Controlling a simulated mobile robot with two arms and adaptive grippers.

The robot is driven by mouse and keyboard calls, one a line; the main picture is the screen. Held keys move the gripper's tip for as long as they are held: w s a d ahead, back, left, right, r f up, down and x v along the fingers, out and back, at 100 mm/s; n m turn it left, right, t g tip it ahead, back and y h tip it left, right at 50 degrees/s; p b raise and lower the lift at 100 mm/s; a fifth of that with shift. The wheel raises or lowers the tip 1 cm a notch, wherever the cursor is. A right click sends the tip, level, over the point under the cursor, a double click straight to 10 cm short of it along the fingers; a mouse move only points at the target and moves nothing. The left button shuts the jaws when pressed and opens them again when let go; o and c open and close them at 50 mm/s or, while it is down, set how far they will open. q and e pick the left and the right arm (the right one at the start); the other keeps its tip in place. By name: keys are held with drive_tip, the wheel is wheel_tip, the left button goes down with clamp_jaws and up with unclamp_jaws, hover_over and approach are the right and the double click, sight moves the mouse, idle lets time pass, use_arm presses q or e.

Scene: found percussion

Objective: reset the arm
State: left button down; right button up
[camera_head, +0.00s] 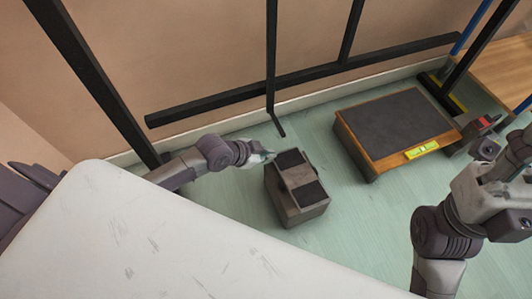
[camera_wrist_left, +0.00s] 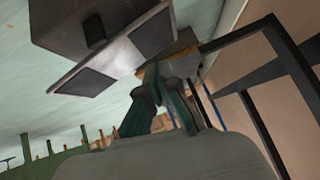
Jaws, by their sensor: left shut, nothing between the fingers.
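My left gripper (camera_head: 266,157) is low over the floor, just left of the top of a grey box with two dark pads (camera_head: 296,193). It is shut and empty. In the left wrist view the fingers of my left gripper (camera_wrist_left: 156,78) are together, with the grey box (camera_wrist_left: 95,28) and its padded plate close by at upper left. I cannot tell whether the fingertips touch it. My right arm comes up at the right of the head view; its fingers do not show.
A wooden platform with a dark top (camera_head: 393,125) stands right of the grey box. A black metal frame (camera_head: 240,92) runs along the wall behind. A large white scuffed surface (camera_head: 150,235) fills the lower left. Green floor (camera_head: 360,220) is clear in front of the platform.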

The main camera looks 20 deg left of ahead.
use_arm(q)
drive_tip(key=shift+s+a+r, duration=0.2)
drive_tip(key=shift+s+r, duration=0.15)
drive_tip(key=shift+r, duration=0.05)
